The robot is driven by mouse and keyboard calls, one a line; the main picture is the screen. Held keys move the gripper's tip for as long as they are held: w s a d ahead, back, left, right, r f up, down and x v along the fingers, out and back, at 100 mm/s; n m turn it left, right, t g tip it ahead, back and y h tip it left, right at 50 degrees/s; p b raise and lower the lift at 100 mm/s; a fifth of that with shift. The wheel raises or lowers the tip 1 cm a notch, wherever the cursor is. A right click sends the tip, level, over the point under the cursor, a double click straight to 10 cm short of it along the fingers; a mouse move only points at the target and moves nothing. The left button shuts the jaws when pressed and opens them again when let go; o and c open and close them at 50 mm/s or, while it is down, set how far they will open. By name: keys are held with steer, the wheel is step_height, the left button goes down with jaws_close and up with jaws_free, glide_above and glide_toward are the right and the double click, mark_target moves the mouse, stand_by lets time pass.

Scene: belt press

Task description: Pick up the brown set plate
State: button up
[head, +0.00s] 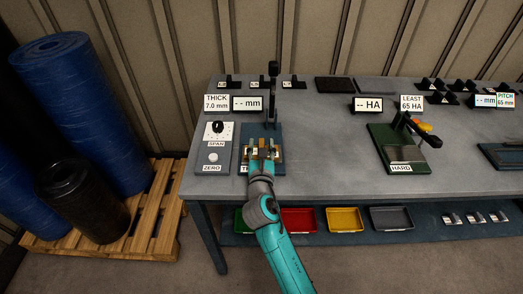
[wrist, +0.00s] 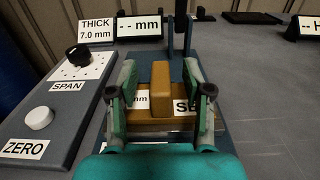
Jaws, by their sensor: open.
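The brown set plate (wrist: 161,90) shows in the wrist view as a brown block with a raised middle and white labels, one partly reading "SE". It sits on the blue gauge stand (wrist: 174,70). My gripper (wrist: 161,95) is open, with one finger on each side of the raised middle part. I cannot tell whether the fingers touch it. In the head view my gripper (head: 262,153) is over the stand, and the plate is mostly hidden.
A control box with SPAN and ZERO knobs (head: 214,147) stands close on the left. The gauge's dark upright post (head: 272,90) rises just behind. A green hardness stand (head: 398,150) is to the right, with bare table (head: 325,140) between. Coloured trays (head: 344,219) are below.

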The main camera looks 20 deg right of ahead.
mark_target(262, 144)
steer(key=shift+w+d, duration=0.2)
steer(key=shift+w, duration=0.2)
jaws_close()
steer(key=shift+r, duration=0.1)
step_height(262, 144, up, 10)
stand_by(0.6)
